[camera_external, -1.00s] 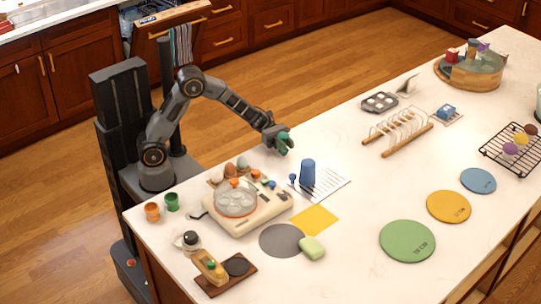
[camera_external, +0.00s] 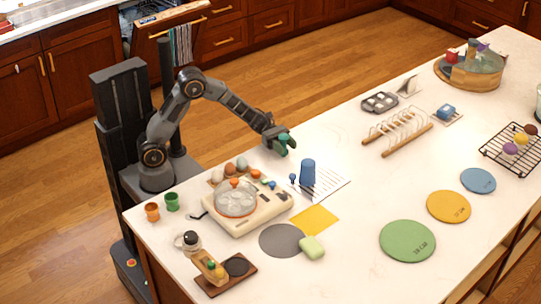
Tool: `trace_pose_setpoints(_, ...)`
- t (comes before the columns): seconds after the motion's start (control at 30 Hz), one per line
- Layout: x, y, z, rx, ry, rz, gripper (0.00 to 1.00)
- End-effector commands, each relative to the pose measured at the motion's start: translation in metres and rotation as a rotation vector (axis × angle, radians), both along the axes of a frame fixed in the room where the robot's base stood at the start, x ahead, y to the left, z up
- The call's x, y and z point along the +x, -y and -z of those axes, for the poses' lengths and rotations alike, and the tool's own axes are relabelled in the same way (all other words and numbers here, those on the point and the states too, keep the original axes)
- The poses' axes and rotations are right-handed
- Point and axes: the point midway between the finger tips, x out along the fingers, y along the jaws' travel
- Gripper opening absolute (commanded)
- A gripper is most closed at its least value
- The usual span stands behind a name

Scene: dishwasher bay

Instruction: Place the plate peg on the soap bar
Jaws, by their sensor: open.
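The soap bar (camera_external: 312,247) is a pale green rounded block, lying at the right edge of a grey round mat on the white counter. A blue upright cylinder (camera_external: 308,172) stands on a striped white sheet, with a small dark blue peg (camera_external: 292,179) just left of it. I cannot tell for sure which of these two is the plate peg. My gripper (camera_external: 284,143) is open, above the counter's back edge, behind and a little left of the blue cylinder and apart from it. Teal colour shows at its fingers. The soap bar has nothing on it.
A cream appliance with a clear lid (camera_external: 236,200) stands left of the sheet. The grey mat (camera_external: 279,240) and a yellow square (camera_external: 315,220) lie in front. A wooden rack (camera_external: 397,133) stands to the right.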

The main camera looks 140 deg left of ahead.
Motion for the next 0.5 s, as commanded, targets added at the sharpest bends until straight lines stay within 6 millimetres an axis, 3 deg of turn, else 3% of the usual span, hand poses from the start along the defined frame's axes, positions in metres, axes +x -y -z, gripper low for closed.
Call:
trace_pose_setpoints(0.17, -0.01, -0.002, -0.001, 0.001, 0.0, -0.001, 0.49)
trace_pose_setpoints(0.5, -0.076, -0.009, -0.002, 0.0, 0.001, -0.005, 0.49)
